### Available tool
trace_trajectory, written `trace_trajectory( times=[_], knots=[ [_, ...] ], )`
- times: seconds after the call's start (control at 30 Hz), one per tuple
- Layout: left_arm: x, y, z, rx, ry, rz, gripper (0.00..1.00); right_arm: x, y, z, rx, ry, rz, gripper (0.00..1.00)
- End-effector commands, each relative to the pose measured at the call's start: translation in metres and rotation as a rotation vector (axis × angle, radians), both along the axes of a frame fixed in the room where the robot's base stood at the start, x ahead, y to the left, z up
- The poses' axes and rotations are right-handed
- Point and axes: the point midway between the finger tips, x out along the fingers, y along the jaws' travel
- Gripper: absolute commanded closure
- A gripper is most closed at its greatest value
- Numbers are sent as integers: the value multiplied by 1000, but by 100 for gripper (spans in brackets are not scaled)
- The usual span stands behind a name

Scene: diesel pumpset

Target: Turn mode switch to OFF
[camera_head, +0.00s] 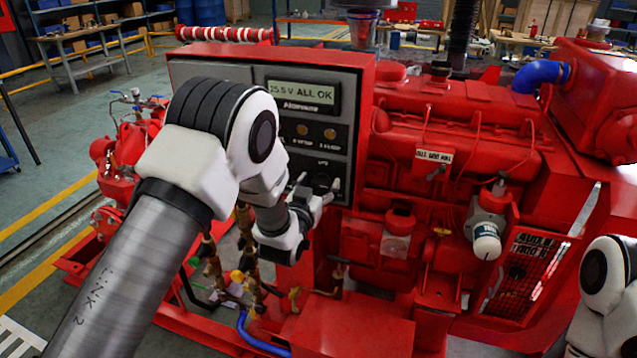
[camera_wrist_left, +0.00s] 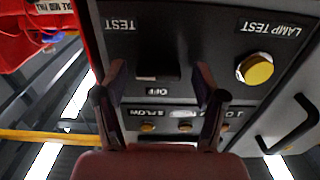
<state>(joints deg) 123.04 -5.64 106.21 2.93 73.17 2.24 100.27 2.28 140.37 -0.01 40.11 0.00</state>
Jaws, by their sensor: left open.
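The mode switch (camera_wrist_left: 157,73) shows in the left wrist view as a dark knob on the black panel plate. The view is upside down, with an OFF label (camera_wrist_left: 158,91) just below the knob and a TEST label (camera_wrist_left: 121,25) to the upper left. My left gripper (camera_wrist_left: 160,90) is open, its two fingers on either side of the knob with gaps between. I cannot tell which mark the knob points to. In the head view my left gripper (camera_head: 318,186) is at the lower right of the control panel (camera_head: 222,72), hiding part of the switch.
A yellow lamp test button (camera_wrist_left: 255,69) sits beside the switch, and a black handle (camera_wrist_left: 287,125) lies beyond it. The red engine (camera_head: 455,140) fills the space right of the panel. Yellow rails stand behind at the left.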

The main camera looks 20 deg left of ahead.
Motion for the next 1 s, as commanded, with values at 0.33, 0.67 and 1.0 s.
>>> trace_trajectory(
  times=[0.33, 0.67, 1.0],
  knots=[
    [0, 0, 0, 0, 0, -1, 89, 0, 0, 0, 0, 0, 0, 60],
    [0, 0, -1, -51, 1, 0, 89, 0, 0, -5, 0, 0, 0, 60],
    [0, 1, -3, -273, 9, 0, 89, 0, 0, -22, 0, 0, 0, 60]
  ],
)
